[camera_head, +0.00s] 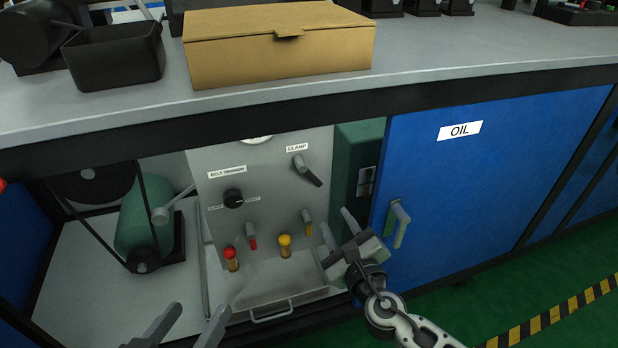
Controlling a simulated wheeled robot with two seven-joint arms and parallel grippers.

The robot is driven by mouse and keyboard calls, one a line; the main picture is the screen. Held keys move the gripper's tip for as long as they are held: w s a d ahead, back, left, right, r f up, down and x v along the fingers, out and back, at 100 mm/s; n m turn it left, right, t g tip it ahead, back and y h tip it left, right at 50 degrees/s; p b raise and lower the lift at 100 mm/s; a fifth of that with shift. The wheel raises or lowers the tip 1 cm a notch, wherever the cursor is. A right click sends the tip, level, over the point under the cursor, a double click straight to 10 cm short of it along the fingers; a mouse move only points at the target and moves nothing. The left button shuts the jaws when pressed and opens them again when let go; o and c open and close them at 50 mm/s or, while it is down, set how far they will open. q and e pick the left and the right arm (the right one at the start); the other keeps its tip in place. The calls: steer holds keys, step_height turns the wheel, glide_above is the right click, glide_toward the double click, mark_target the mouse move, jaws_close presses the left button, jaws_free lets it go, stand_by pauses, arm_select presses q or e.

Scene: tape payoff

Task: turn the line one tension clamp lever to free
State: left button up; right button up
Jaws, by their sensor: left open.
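The clamp lever (307,172) is on the grey panel (270,220) under the bench, below a label reading CLAMP. It has a light grey hub and a dark handle slanting down to the right. My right gripper (335,218) is in front of the panel's lower right, below and right of the lever and apart from it. Its two fingers point up and are spread, with nothing between them. My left gripper (200,310) is at the bottom edge, low and left of the panel. Its fingers are apart and empty. No line number is readable by the lever.
A tension knob (233,198) sits left of the lever. Red (231,259) and yellow (285,246) handles are lower. A blue OIL door (480,170) stands right, a green motor (140,220) left. The bench edge (300,112) overhangs the panel; a cardboard box (280,60) lies above.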

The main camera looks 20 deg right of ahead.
mark_target(314, 179)
steer(key=w+b, duration=0.1)
steer(key=w, duration=0.3)
steer(key=w+b, duration=0.1)
steer(key=w, duration=0.4)
steer(key=w+b, duration=0.1)
steer(key=w, duration=0.4)
steer(key=shift+a, duration=0.25)
arm_select(q)
steer(key=shift+d+r+n+t+h+b, duration=0.2)
steer(key=shift+d+r+n+h, duration=0.1)
steer(key=shift+r+h, duration=0.15)
steer(key=shift+d+r+n+t+h+b, duration=0.2)
steer(key=shift+r+n+h, duration=0.1)
steer(key=shift+r+h, duration=0.1)
arm_select(e)
steer(key=shift+w+r, duration=0.1)
steer(key=shift+w, duration=0.6)
steer(key=shift+c, duration=0.3)
jaws_close()
